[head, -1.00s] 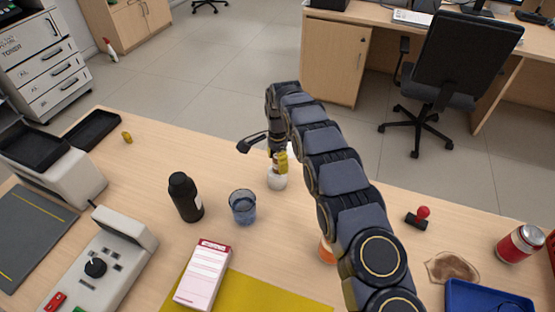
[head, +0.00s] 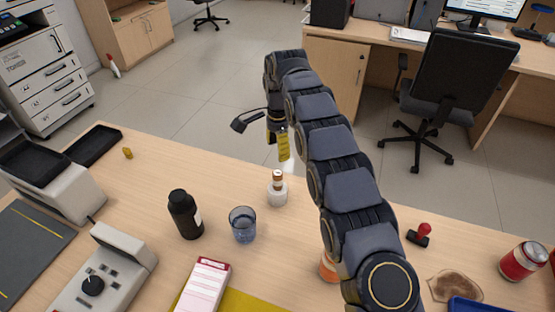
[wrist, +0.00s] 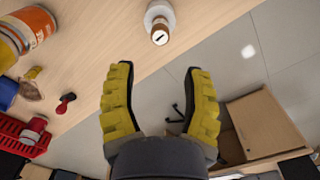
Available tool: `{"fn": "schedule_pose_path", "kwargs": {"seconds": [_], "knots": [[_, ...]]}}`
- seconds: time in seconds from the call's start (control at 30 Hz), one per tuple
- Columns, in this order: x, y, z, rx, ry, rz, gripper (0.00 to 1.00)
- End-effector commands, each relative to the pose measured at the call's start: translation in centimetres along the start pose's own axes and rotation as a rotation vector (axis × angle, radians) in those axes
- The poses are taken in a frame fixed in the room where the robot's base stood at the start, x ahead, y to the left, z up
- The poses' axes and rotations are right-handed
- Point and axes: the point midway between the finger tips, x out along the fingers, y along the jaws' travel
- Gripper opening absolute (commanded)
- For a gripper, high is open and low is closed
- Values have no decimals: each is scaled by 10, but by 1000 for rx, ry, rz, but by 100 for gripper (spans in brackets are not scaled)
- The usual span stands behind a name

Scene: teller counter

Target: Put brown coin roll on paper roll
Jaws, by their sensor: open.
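The white paper roll (head: 277,195) stands on the counter near its far edge. The brown coin roll (head: 278,177) stands upright on top of it, with a pale band around it; I cannot tell whether it sits partly in the core. My gripper (head: 279,150), with yellow finger pads, is above both and apart from them. In the wrist view my gripper (wrist: 160,72) is open, with nothing between its fingers. There the coin roll's round end (wrist: 160,38) shows in front of the paper roll (wrist: 158,12).
A blue glass (head: 242,225) and a black bottle (head: 184,214) stand left of the paper roll. A red-handled stamp (head: 421,235) and a red can (head: 522,261) are to the right. My arm partly hides an orange-labelled container (head: 328,266).

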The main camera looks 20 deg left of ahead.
Motion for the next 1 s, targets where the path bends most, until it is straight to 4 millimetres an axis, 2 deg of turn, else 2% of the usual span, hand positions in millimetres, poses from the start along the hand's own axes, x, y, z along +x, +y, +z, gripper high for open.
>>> {"fn": "schedule_pose_path", "kwargs": {"seconds": [0.1,0.37,0.47,0.53,0.67,0.8,1.0], "knots": [[-7,0,0,0,0,-1,49],[-9,1,-1,0,0,0,49],[-17,7,-7,-9,5,2,49],[-29,19,-17,-27,12,10,49],[-63,60,-43,-87,23,31,49],[-97,120,-63,-170,23,58,49],[-131,215,-68,-295,-4,87,49]]}}
